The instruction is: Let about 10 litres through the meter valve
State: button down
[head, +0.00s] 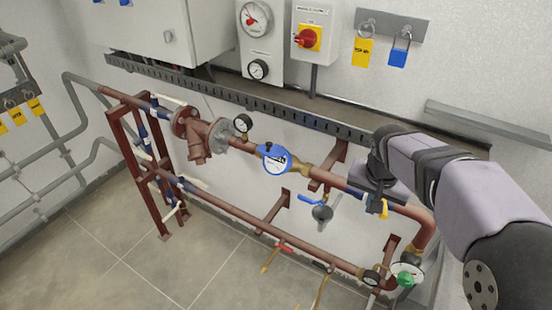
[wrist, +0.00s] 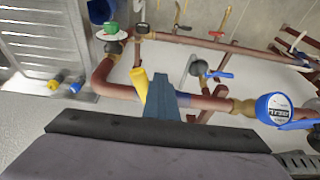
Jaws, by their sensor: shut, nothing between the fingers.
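The blue water meter (head: 274,159) sits in the upper red pipe, its white dial facing up; it also shows at the right of the wrist view (wrist: 279,109). A yellow valve lever (head: 384,210) is on the same pipe, right of the meter. In the wrist view the yellow lever (wrist: 139,81) stands just left of my fingertips. My gripper (head: 375,205) is shut and empty at the pipe beside this lever. Its fingers (wrist: 163,86) hide part of the pipe and valve body. I cannot tell whether they touch the lever. The dial's reading is too small to read.
A blue-levered drain valve (head: 312,199) hangs below the pipe, left of my gripper. A green handwheel (head: 407,278) and gauges are at lower right. A cable tray (head: 235,98) runs along the wall behind. The tiled floor (head: 150,270) at lower left is clear.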

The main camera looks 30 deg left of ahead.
jog(key=shift+d, duration=0.6)
jog(key=shift+s+a, duration=0.3)
jog(key=shift+a, duration=0.4)
jog(key=shift+r, duration=0.1)
jog(key=p+v, duration=0.4)
jog(key=v, duration=0.3)
dwell(0.3)
dwell(0.4)
